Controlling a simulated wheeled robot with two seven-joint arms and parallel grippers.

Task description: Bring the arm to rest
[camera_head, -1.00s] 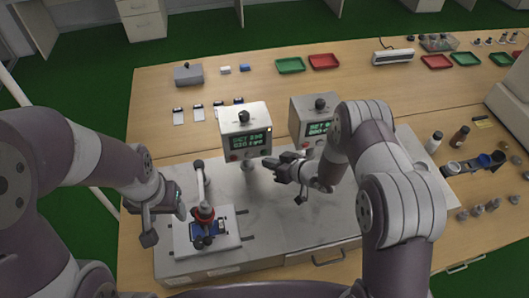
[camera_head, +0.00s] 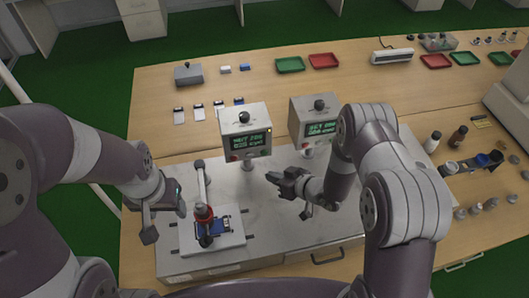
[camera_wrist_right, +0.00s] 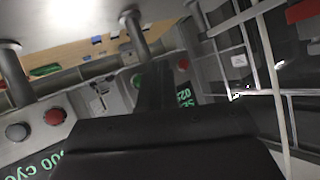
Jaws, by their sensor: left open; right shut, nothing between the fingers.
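My right gripper (camera_head: 278,177) is shut and empty. It hangs above the metal bench plate, in front of the two control boxes. In the right wrist view its dark shut fingers (camera_wrist_right: 155,85) point toward a panel with red and green buttons. My left gripper (camera_head: 166,206) is open at the left, beside the test fixture (camera_head: 207,222) and apart from it. The fixture holds a blue item on a white base, under a red-collared post. The left control box (camera_head: 246,131) and the right control box (camera_head: 314,118) show lit green text.
The metal plate (camera_head: 300,225) has bare room around my right gripper. Green trays and red trays (camera_head: 323,61) lie at the back of the table. Bottles (camera_head: 457,137) and small metal parts stand at the right. Several small cards (camera_head: 198,112) lie behind the fixture.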

